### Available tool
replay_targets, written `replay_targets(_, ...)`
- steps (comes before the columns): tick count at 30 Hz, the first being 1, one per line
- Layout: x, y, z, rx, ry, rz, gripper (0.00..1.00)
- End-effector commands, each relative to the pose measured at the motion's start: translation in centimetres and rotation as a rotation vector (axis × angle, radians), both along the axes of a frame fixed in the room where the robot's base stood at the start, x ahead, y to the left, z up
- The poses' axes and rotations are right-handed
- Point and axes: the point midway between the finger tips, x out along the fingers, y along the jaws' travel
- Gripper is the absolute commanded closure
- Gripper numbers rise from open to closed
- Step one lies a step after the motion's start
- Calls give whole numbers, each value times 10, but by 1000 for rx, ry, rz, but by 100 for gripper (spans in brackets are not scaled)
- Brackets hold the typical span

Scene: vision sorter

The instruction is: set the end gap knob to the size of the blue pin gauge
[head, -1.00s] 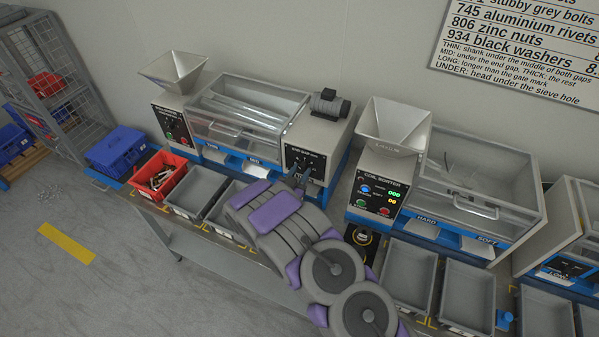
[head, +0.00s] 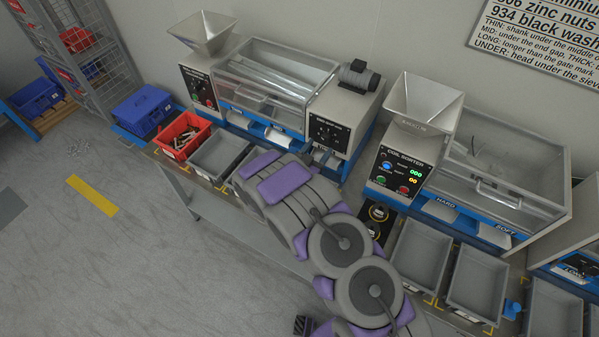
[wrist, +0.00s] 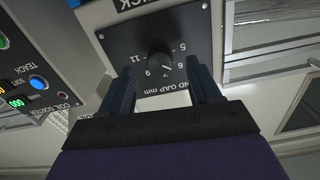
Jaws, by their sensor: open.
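The end gap knob (wrist: 160,61) is a round black knob on a black dial plate marked "END GAP mm". Its white pointer line aims to the lower right in the wrist view; I cannot read the exact setting. My gripper (wrist: 160,77) is open, its dark blue fingers on either side of the lower dial, with no visible contact on the knob. I cannot identify the blue pin gauge for sure; a small blue object (head: 512,308) stands among the bins at right.
A coil sorter (head: 403,170) with a hopper stands right of the dial machine. Grey bins (head: 420,253) and a red bin (head: 181,136) line the bench front. A blue crate (head: 142,112) is at the left.

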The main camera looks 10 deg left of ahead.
Motion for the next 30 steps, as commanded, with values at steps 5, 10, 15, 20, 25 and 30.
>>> replay_targets(5,-32,15,1,-1,-1,6,38)
replay_targets(10,-61,24,0,-2,0,4,38)
replay_targets(15,-88,35,0,0,1,5,38)
replay_targets(20,-110,43,-1,1,2,4,38)
replay_targets(25,-125,48,-1,1,2,2,38)
replay_targets(30,-131,49,-2,1,2,0,38)
